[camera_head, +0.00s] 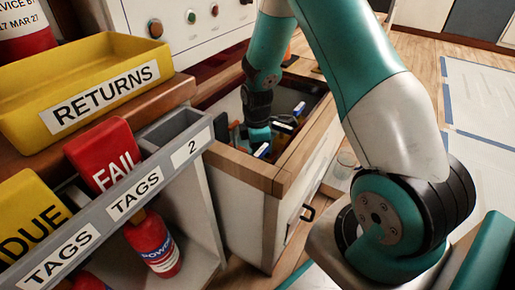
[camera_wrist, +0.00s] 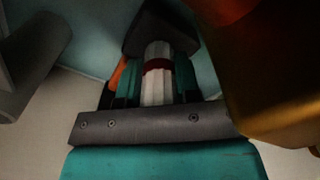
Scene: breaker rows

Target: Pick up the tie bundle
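The tie bundle (camera_wrist: 158,84) shows in the wrist view as a pale ribbed bundle with a dark red band around it. It lies between the two teal fingers of my gripper (camera_wrist: 158,70), with no clear gap on either side. My gripper looks shut on it. In the head view my gripper (camera_head: 258,135) points down inside the open drawer (camera_head: 262,172). The bundle cannot be made out there. The wrist view is dark, so the contact is hard to see in detail.
The drawer holds several small items, some blue and white (camera_head: 299,109). Its wooden rim surrounds my gripper. At left are a yellow RETURNS bin (camera_head: 60,75), a grey TAGS rack (camera_head: 150,180) and a red FAIL tag (camera_head: 103,155).

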